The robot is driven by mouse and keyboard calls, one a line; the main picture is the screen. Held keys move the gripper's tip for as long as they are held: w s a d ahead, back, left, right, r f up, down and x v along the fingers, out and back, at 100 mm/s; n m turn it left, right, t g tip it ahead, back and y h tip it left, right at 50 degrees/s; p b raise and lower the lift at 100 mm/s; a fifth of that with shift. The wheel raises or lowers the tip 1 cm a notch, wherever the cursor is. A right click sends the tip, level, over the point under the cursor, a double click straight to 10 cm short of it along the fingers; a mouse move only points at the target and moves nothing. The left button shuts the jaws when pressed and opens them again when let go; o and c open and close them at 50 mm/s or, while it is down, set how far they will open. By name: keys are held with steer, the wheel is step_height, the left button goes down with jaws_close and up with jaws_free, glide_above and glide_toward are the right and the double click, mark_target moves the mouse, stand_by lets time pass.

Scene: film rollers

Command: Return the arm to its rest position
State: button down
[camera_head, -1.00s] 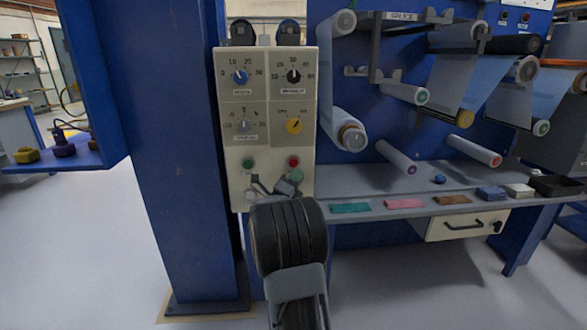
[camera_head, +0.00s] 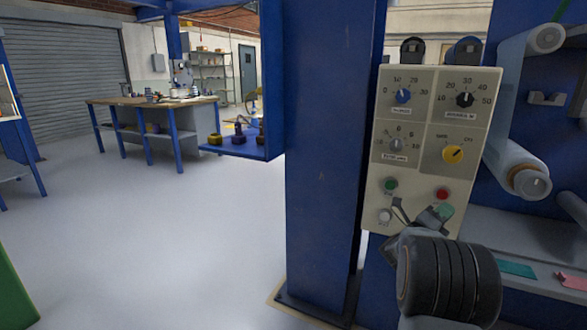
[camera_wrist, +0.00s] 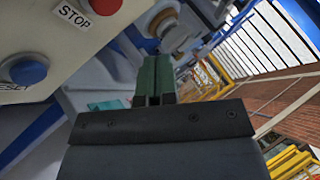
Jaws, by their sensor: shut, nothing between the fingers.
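My arm reaches up from the bottom right in the head view, with its black ribbed wrist part in front. My gripper (camera_head: 428,217) is in front of the lower part of the cream control panel (camera_head: 418,150). In the wrist view its two dark green fingers (camera_wrist: 152,80) are together with nothing between them. The panel edge is close on the left there, with a red button (camera_wrist: 103,5) above a STOP label and a blue button (camera_wrist: 28,70). I cannot tell whether the gripper touches the panel.
A thick blue post (camera_head: 325,150) stands just left of the panel. Film rollers (camera_head: 520,165) and a grey shelf (camera_head: 535,240) are to the right. The floor (camera_head: 150,230) at left is clear.

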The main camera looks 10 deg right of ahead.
steer(key=w+a+r+n+t+y+p, duration=0.7)
steer(key=a+r+n+t+y+p, duration=0.2)
steer(key=a+r+n+p, duration=0.3)
steer(key=a+r+n+y+p, duration=0.7)
steer(key=a+n+y+p, duration=0.2)
steer(key=a+n+p, duration=0.3)
steer(key=s+a+r+n+g+y+p, duration=0.2)
steer(key=s+a+n+p, duration=0.5)
steer(key=s, duration=0.4)
steer(key=s+a+r+n+g+y+p, duration=0.2)
steer(key=s+a+r+n+g+p, duration=0.3)
steer(key=s, duration=0.6)
steer(key=a+n+g+p, duration=0.1)
steer(key=a+g+p, duration=0.1)
steer(key=p, duration=0.1)
steer(key=shift+a+r+n+y, duration=0.25)
steer(key=shift+a+n+y, duration=0.05)
steer(key=shift+n, duration=0.1)
